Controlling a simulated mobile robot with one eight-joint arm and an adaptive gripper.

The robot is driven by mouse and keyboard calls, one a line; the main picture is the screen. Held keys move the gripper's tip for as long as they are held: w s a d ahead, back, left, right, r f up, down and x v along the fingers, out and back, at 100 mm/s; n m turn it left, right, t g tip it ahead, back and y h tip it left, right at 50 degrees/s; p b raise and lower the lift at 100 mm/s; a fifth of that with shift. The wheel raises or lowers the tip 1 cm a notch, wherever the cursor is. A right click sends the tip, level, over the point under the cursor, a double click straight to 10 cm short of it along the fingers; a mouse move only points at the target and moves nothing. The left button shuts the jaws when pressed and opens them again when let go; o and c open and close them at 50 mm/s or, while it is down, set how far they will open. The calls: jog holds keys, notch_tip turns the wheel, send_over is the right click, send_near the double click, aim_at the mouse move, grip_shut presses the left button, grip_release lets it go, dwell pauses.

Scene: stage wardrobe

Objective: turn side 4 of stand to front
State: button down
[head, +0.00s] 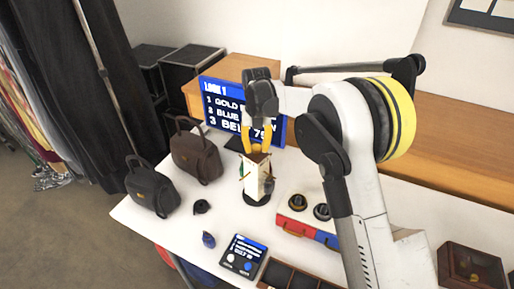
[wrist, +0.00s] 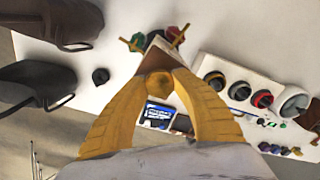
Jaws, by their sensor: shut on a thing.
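The stand (head: 256,180) is an upright cream block with a brown top on a round dark base, standing on the white table. Small coloured items hang at its sides. My gripper (head: 257,148) is above it, its yellow fingers pointing down and closed at its top. In the wrist view my gripper (wrist: 158,88) is closed around a brownish knob, and the stand (wrist: 165,48) shows just beyond, with red and green items on pegs. I cannot read any side number, and my fingers hide part of the top.
A blue screen (head: 221,108) with a look list stands behind, partly hidden by my arm. Two dark handbags (head: 196,157) are at the left. A small tablet (head: 243,255) lies in front. A red and blue case (head: 308,229) with round items stands close at the right.

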dwell(0.4)
jog(key=c, duration=1)
grip_release()
jog(key=shift+o, duration=0.2)
notch_tip(320, 180, up, 12)
